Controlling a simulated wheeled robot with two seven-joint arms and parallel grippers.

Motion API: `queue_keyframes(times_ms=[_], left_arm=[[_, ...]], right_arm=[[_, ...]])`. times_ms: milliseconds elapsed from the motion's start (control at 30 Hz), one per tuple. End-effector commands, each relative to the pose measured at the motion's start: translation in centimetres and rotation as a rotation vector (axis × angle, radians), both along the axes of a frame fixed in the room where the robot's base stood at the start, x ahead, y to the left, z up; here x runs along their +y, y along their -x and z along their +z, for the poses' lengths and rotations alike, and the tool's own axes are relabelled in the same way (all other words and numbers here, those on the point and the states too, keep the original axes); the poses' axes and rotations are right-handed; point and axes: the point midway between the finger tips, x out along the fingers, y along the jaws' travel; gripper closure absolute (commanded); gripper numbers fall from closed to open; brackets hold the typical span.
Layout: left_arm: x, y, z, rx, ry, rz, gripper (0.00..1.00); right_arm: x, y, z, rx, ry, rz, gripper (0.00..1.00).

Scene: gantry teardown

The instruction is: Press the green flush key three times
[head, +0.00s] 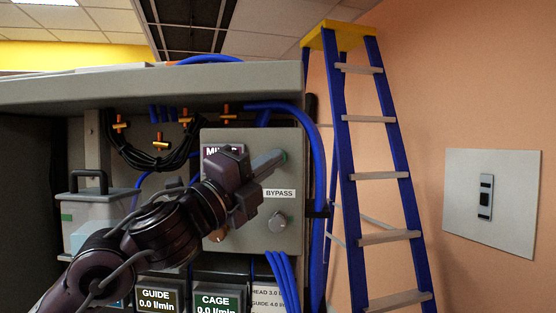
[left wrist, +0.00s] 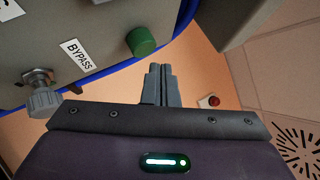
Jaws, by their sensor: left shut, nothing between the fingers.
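The green flush key (left wrist: 141,41) is a round green knob on the grey control box (head: 290,225), near its edge and above the BYPASS label (head: 280,194). My right gripper is not in view.
A silver knob (head: 277,221) sits below the BYPASS label. Blue hoses (head: 319,170) run along the box's right side. GUIDE (head: 157,300) and CAGE (head: 218,302) displays are below. A blue ladder (head: 390,150) stands to the right. A grey shelf (head: 150,84) overhangs the box.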

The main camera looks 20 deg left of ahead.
Motion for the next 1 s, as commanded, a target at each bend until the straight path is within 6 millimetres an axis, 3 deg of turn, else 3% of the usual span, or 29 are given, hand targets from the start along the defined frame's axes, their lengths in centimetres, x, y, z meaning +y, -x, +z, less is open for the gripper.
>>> queue_keyframes(times_ms=[633,1000], left_arm=[[-1.0,5.5,0.0,0.0,-0.001,0.0,1.0],[-1.1,5.9,0.0,0.0,0.0,0.0,1.0]], right_arm=[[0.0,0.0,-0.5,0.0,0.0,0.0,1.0],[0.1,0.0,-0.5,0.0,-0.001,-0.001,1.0]])
